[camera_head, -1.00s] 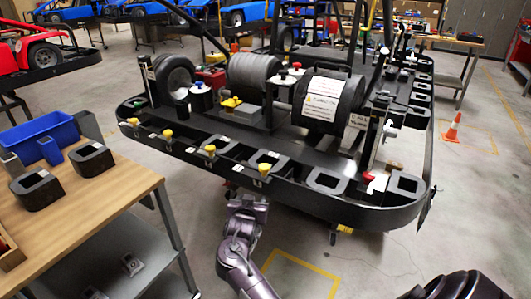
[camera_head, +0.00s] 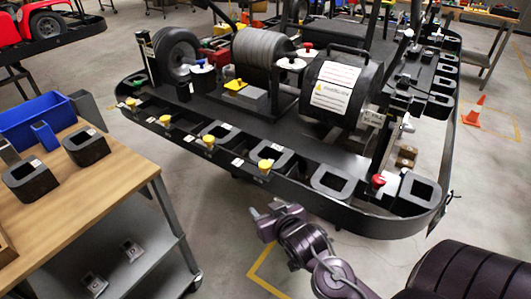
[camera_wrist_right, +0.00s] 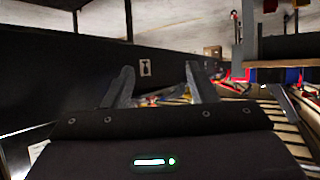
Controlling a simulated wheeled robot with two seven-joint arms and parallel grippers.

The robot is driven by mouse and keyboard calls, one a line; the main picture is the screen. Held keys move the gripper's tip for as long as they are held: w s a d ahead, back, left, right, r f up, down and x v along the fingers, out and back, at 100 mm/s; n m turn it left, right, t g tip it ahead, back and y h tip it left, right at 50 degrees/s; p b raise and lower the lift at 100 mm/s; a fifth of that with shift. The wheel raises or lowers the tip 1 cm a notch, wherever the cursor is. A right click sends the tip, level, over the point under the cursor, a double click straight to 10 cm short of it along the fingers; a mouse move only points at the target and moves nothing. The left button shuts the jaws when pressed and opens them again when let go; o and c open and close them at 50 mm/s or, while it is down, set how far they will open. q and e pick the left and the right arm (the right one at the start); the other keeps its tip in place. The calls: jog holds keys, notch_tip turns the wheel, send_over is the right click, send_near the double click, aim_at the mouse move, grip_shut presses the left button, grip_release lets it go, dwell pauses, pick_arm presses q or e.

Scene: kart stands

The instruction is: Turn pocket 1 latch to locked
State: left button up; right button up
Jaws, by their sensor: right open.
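A row of several yellow latch knobs runs along the front rim of the black kart stand (camera_head: 345,215) in the head view. They include a far-left knob (camera_head: 130,102), a second knob (camera_head: 165,120), a third knob (camera_head: 208,141) and a nearest knob (camera_head: 265,165). I cannot read which belongs to pocket 1 or tell its latch position. My right gripper (camera_head: 266,211) is open and empty, in front of and apart from the rim, below the nearest knob in the picture. Its spread fingers show in the right wrist view (camera_wrist_right: 159,85), facing a dark wall. My left gripper is out of view.
A wooden workbench (camera_head: 110,180) with a blue bin (camera_head: 42,118) and black blocks stands at left. A red knob (camera_head: 378,181) sits on the stand's right part. An orange cone (camera_head: 474,110) stands on the floor behind. Open floor lies between bench and stand.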

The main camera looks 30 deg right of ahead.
aim_at(266, 166)
jog(key=d+r+t, duration=0.1)
jog(key=r+t, duration=0.1)
jog(key=w+d+r+t, duration=0.1)
jog(key=r, duration=0.1)
jog(key=w+d+r+t, duration=0.1)
jog(key=d+r+t, duration=0.1)
jog(key=shift+w+r+t+h, duration=0.2)
jog(key=shift+r+t+h, duration=0.1)
jog(key=shift+r, duration=0.1)
jog(key=shift+w+r, duration=0.1)
jog(key=shift+w, duration=0.15)
jog(key=shift+w+d+p, duration=0.25)
jog(key=shift+w, duration=1.55)
jog(key=shift+w+d+p, duration=0.2)
jog(key=shift+w, duration=1.55)
jog(key=shift+c, duration=0.4)
jog(key=c, duration=0.9)
jog(key=shift+d+m+g+h+p, duration=0.2)
jog(key=shift+m+g+h+p, duration=0.35)
jog(key=shift+m+h, duration=1.2)
jog(key=shift+s+d+h, duration=0.1)
jog(key=shift+h, duration=0.55)
